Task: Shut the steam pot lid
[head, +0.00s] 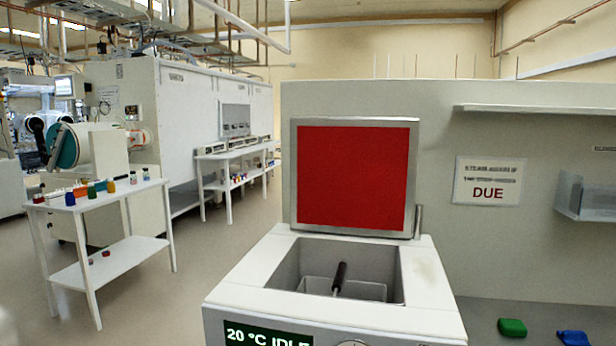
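The steam pot (250,288) is a white box in the lower middle of the head view, with a display (268,336) reading 20 °C IDLE. Its lid (352,178), a red panel in a grey frame, stands upright at the back edge, open. The grey well below is uncovered. A basket (362,290) with a black handle (339,277) sits in the well. My gripper is not in view.
A white partition (520,250) with a DUE sign (487,181) and a shelf (540,108) stands behind the pot. Green (512,327) and blue (573,338) items lie right. A white table (105,198) with bottles stands left. Open floor lies between table and pot.

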